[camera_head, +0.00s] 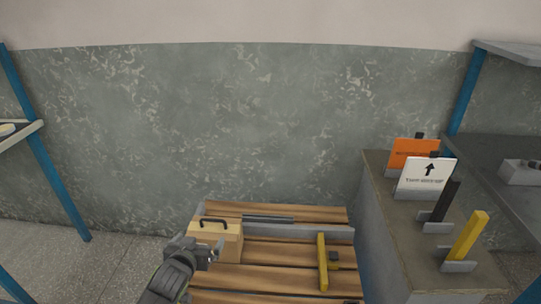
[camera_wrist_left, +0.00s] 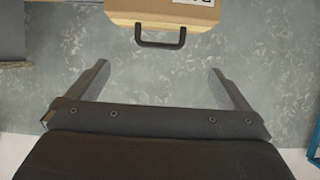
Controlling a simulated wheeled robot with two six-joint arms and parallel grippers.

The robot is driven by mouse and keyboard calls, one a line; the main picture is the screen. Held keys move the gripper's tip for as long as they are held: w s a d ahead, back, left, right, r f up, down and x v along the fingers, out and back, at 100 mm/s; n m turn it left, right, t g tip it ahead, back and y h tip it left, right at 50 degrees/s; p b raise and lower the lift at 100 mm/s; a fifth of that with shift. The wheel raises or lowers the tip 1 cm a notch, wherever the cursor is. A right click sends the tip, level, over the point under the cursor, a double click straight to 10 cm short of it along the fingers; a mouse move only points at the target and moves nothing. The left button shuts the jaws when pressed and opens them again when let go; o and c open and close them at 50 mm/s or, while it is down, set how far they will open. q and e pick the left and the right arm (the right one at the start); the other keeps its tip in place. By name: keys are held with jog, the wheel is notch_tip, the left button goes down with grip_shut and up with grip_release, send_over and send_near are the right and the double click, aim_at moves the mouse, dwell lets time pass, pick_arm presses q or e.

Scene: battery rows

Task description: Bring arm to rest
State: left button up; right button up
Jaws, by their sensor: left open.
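My left gripper (camera_head: 208,256) is low in the head view, close to a tan box (camera_head: 222,246) with a dark handle (camera_head: 212,221). In the left wrist view its two fingers (camera_wrist_left: 158,70) are spread wide with nothing between them. The box (camera_wrist_left: 165,10) and its handle (camera_wrist_left: 160,42) show at the top of that view, beyond the fingertips and apart from them. The arm hides part of the box's left side in the head view. My right gripper is not in view.
The box stands on a wooden slatted surface (camera_head: 285,279) with a grey bar (camera_head: 268,219) and a yellow bar (camera_head: 322,262). A counter (camera_head: 385,215) at right holds an orange sign (camera_head: 413,152), a white arrow sign (camera_head: 424,178), a black bar (camera_head: 445,200) and a yellow bar (camera_head: 469,236). Blue-posted shelves flank both sides.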

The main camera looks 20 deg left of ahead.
pick_arm(q)
jog(key=s+d+f+m+g, duration=0.1)
jog(key=s+d+g, duration=0.15)
jog(key=s, duration=0.65)
jog(key=s+d+f+g+h, duration=0.15)
jog(key=s+g, duration=0.25)
jog(key=s, duration=0.6)
jog(key=s+d+f+m+g, duration=0.1)
jog(key=s+f+g, duration=0.15)
jog(key=s, duration=0.65)
notch_tip(320, 180, down, 17)
jog(key=a+g+p, duration=0.1)
jog(key=p, duration=0.5)
jog(key=s+d+f+g+p, duration=0.1)
jog(key=s+f+p, duration=0.4)
jog(key=s+f, duration=0.6)
jog(key=s, duration=0.4)
jog(key=shift+f, duration=0.15)
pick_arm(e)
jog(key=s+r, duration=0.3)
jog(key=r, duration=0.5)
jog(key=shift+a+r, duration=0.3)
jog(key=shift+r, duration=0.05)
